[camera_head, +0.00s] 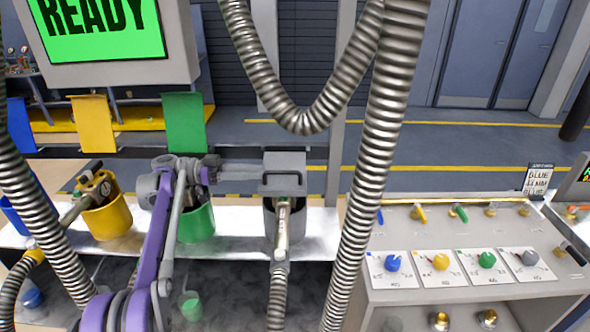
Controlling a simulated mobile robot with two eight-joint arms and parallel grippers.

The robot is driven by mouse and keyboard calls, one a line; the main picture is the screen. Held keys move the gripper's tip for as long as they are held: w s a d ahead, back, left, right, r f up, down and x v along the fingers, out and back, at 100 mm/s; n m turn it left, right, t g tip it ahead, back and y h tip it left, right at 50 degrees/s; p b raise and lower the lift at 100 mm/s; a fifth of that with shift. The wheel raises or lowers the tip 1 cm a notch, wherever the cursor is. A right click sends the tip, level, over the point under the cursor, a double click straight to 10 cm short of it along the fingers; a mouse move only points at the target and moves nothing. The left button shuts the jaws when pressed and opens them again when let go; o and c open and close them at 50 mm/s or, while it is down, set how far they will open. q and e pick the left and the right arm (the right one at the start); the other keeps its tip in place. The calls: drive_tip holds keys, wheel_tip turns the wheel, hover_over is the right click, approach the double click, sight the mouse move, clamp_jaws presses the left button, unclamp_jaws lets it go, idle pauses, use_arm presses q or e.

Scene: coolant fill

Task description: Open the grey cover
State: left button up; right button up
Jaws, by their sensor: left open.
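Blue (20,125), yellow (92,123) and green (185,122) panels stand upright in a row behind the bench. No grey panel stands upright beside them. I cannot clearly tell the grey cover from the grey parts of my gripper above the grey cup (270,222). My left arm reaches in from the lower left. Its gripper (284,190) is open, above the grey cup. A metal nozzle with a hose stands at this cup, and the gripper hides its upper end. I cannot tell whether the gripper touches anything. My right gripper is not in view.
Yellow (112,220) and green (197,222) cups stand to the left. Thick ribbed hoses (372,150) hang in front of the bench. A screen reading READY (100,30) is at upper left. A console with coloured knobs (440,262) stands at right.

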sight(291, 173)
use_arm(q)
drive_tip(key=d, duration=1)
drive_tip(key=shift+s, duration=0.25)
clamp_jaws()
idle(0.9)
